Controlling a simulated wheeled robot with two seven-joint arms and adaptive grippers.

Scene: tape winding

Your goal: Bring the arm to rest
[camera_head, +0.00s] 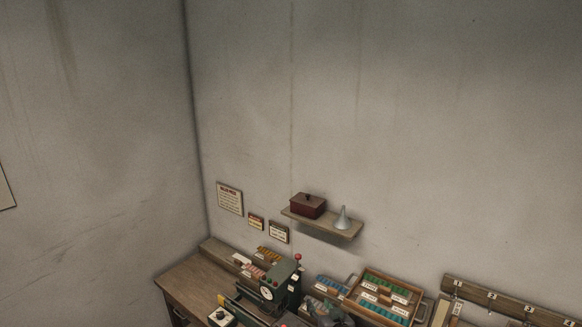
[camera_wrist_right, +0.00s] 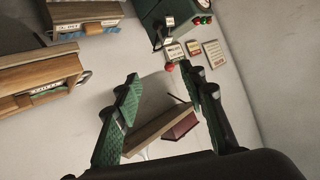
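My right gripper (camera_head: 327,312) shows at the bottom edge of the head view, dark and partly cut off, over the bench beside the green machine (camera_head: 279,284). In the right wrist view my right gripper (camera_wrist_right: 164,88) has its two green-padded fingers wide apart, with nothing between the pads. Beyond the fingers are the wall shelf (camera_wrist_right: 158,128) and the dark red box (camera_wrist_right: 181,124). My left gripper is not seen in either view.
The wooden bench (camera_head: 188,285) carries the machine and a wooden tray (camera_head: 418,298) of coloured, labelled pieces. The shelf (camera_head: 350,231) above holds the red box and a grey funnel (camera_head: 342,218). A numbered rail (camera_head: 510,300) is at right. The wall above is bare.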

